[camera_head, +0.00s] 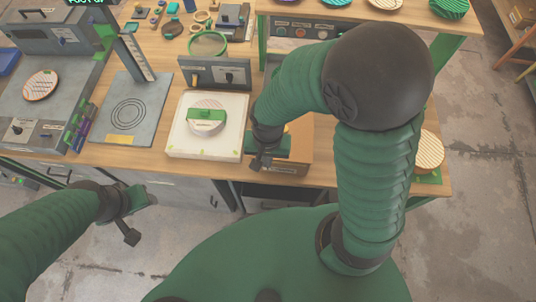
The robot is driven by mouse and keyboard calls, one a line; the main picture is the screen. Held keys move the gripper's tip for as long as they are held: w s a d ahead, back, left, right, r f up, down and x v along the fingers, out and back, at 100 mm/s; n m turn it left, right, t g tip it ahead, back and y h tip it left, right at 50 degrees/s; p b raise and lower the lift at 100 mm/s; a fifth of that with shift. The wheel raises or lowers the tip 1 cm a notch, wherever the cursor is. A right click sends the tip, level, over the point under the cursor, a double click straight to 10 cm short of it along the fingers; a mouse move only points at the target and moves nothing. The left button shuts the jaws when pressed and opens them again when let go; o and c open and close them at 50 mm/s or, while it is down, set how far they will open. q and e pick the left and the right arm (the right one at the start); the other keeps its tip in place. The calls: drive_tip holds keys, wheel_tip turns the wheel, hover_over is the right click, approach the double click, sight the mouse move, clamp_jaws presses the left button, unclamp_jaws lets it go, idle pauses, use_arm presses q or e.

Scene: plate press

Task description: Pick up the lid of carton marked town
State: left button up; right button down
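A brown carton (298,157) stands near the table's front edge, right of the white plate device. A small label is on its front, too small to read. My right arm and gripper cover much of its top, so the lid cannot be made out clearly. My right gripper (264,158) is over the left part of the carton, pointing down. Whether its fingers are apart or touch the lid cannot be told. My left gripper (138,218) is open and empty, in front of the table and below its top.
A white square base (178,146) with a round, green-handled piece (206,115) stands close left of the carton. A grey plate (120,123) with rings and an upright column is further left. A striped disc (429,150) lies right of my arm. A raised shelf is behind.

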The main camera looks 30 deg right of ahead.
drive_tip(key=c, duration=0.9)
unclamp_jaws()
drive_tip(key=shift+w+a, duration=0.1)
drive_tip(key=shift+a, duration=0.1)
drive_tip(key=o, duration=0.5)
drive_tip(key=shift+d, duration=0.1)
drive_tip(key=shift+c, duration=0.2)
